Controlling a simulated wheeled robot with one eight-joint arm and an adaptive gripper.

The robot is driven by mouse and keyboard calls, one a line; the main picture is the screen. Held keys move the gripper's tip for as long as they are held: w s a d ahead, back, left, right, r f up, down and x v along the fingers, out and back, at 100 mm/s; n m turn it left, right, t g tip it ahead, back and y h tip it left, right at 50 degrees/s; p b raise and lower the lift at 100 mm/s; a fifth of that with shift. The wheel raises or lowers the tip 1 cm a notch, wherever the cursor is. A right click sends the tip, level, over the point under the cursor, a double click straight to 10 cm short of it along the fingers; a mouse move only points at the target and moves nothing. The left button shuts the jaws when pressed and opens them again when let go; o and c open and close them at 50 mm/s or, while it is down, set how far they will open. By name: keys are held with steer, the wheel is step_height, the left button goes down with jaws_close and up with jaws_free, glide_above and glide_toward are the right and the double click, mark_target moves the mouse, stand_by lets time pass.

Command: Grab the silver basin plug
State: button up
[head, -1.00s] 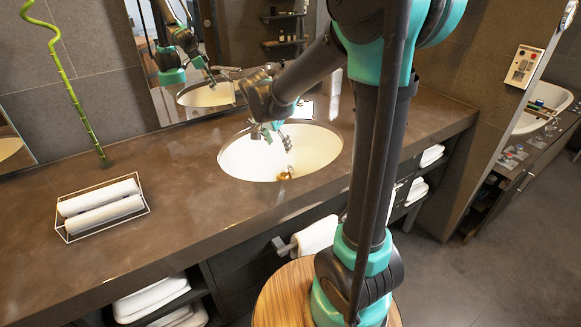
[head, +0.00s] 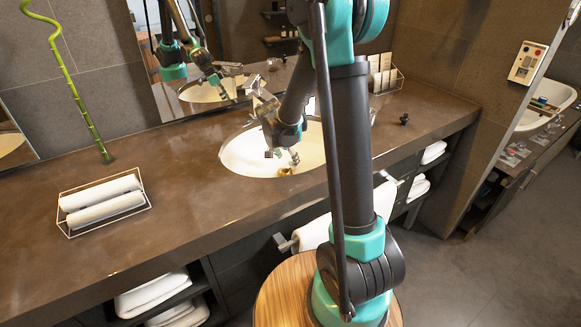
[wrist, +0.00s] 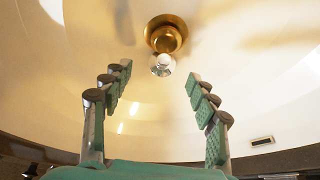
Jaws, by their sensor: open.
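The silver basin plug (wrist: 161,66) shows in the wrist view as a small shiny round piece at the near edge of the brass drain (wrist: 166,36). In the head view it cannot be told apart from the brass drain (head: 285,171) at the bottom of the white basin (head: 245,158). My gripper (wrist: 160,76) is open and empty, with its green-padded fingers on either side of the plug's line in the wrist view. In the head view, my gripper (head: 282,156) is inside the basin, just above the drain. No contact with the plug shows.
The basin wall surrounds my fingers. Rolled towels in a wire rack (head: 104,204) lie on the left of the brown counter (head: 180,165). A small dark item (head: 404,119) and a card holder (head: 385,80) stand at right. A mirror (head: 225,50) rises behind.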

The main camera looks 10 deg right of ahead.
mark_target(289, 164)
steer(key=shift+x, duration=2.6)
steer(key=shift+w+r, duration=0.1)
steer(key=shift+w, duration=0.05)
jaws_close()
